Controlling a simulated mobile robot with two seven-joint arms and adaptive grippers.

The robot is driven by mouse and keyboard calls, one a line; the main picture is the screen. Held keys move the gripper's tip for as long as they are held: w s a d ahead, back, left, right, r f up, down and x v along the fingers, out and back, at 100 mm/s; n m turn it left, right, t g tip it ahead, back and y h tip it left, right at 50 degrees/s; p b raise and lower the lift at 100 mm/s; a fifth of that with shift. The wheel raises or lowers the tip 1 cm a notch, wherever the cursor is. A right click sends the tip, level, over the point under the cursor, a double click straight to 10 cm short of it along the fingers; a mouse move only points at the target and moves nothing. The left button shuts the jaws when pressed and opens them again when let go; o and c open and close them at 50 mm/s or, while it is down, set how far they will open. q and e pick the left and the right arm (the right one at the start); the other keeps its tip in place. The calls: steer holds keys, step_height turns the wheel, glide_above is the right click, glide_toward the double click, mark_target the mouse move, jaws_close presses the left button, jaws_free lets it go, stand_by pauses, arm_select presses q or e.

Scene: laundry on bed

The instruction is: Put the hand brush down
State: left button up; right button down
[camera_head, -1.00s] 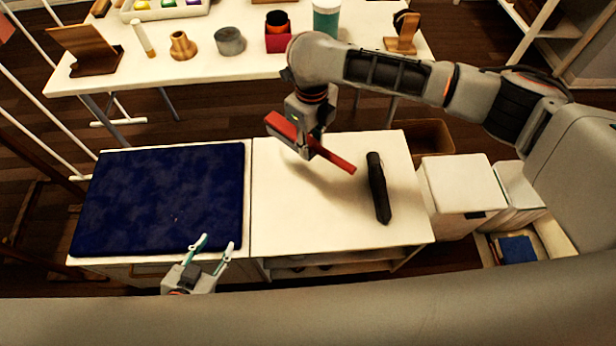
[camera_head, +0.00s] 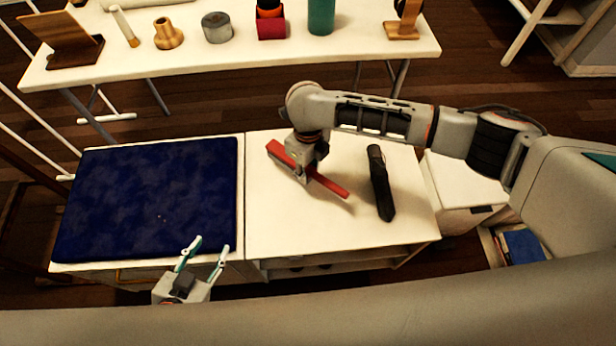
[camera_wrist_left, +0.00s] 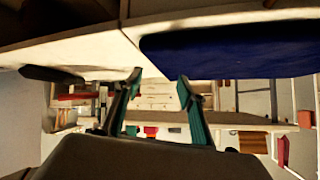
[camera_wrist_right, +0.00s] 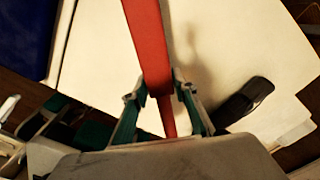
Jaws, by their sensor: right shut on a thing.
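The red hand brush (camera_head: 327,184) is in my right gripper (camera_head: 305,172), over the white top of the low cabinet (camera_head: 290,222). In the right wrist view the brush (camera_wrist_right: 150,45) runs between the fingers of the right gripper (camera_wrist_right: 158,100), which are shut on it. The brush is low over the white surface; I cannot tell whether it touches. My left gripper (camera_head: 203,256) is open and empty at the cabinet's front edge, below the blue pad. It also shows open in the left wrist view (camera_wrist_left: 160,85).
A black elongated object (camera_head: 380,185) lies on the white top just right of the brush. A dark blue pad (camera_head: 150,200) covers the left part. A table (camera_head: 200,55) behind holds several items, including a grey tin (camera_head: 217,28). White space in front of the brush is clear.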

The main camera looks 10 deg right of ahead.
mark_target(308, 180)
step_height(308, 180, down, 5)
steer(key=shift+s+b, duration=0.15)
steer(key=shift+b, duration=0.5)
arm_select(q)
steer(key=shift+d+f, duration=0.1)
steer(key=shift+d, duration=0.2)
arm_select(e)
steer(key=shift+r, duration=0.1)
steer(key=shift+f, duration=0.2)
arm_select(q)
steer(key=shift+s+f, duration=0.1)
steer(key=shift+f, duration=0.05)
arm_select(e)
steer(key=c, duration=1.6)
jaws_free()
steer(key=r, duration=0.2)
steer(key=r+p, duration=0.1)
steer(key=r, duration=0.1)
steer(key=r+p, duration=0.1)
steer(key=r, duration=0.1)
steer(key=shift+w+r, duration=0.25)
arm_select(q)
steer(key=shift+s+a+p, duration=0.55)
steer(key=shift+a+p, duration=0.1)
steer(key=shift+p, duration=0.3)
arm_select(e)
steer(key=r, duration=0.6)
steer(key=shift+s, duration=0.2)
